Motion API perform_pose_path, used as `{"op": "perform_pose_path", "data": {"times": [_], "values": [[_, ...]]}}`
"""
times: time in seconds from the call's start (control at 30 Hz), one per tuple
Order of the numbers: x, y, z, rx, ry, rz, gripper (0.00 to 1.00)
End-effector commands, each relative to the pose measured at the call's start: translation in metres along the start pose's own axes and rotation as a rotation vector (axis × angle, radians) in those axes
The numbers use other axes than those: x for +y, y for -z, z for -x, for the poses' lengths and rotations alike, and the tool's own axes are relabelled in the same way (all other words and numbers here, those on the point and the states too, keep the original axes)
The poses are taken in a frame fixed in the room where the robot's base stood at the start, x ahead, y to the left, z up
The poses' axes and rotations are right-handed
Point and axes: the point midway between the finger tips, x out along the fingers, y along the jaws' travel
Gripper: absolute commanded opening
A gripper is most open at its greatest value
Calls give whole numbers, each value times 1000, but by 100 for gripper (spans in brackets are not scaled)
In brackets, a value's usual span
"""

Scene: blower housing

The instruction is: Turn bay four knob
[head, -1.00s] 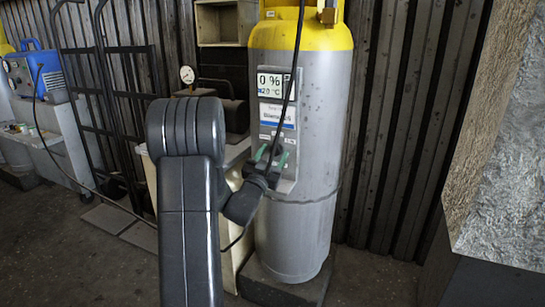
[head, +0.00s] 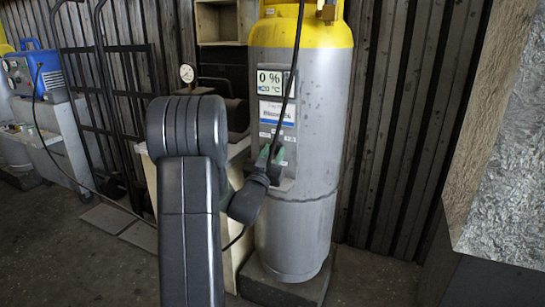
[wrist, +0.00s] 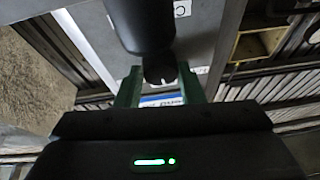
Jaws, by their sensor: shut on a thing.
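A grey tank with a yellow top (head: 315,130) stands upright right of centre in the head view. A control panel (head: 272,110) with a small display (head: 270,82) is on its front; the display reads about "0 %" above a temperature line. My gripper (head: 270,158) is at the lower part of this panel. In the wrist view its green fingers (wrist: 160,88) are shut on a dark round knob (wrist: 157,70) with a white mark. My gripper hides most of the knob in the head view. I cannot read a bay number.
A black cable (head: 297,60) hangs in front of the panel. A pressure gauge (head: 187,74) and a cream cabinet (head: 238,152) are left of the tank. A rough block (head: 505,170) stands at the right. Corrugated wall is behind; floor in front is clear.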

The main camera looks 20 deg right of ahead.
Motion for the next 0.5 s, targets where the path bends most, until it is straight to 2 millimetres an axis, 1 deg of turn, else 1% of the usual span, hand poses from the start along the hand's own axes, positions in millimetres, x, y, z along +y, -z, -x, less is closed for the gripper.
{"op": "perform_pose_path", "data": {"times": [0.13,0.5], "values": [[2,-2,1,-6,44,110,12],[4,0,0,-28,173,435,12]]}}
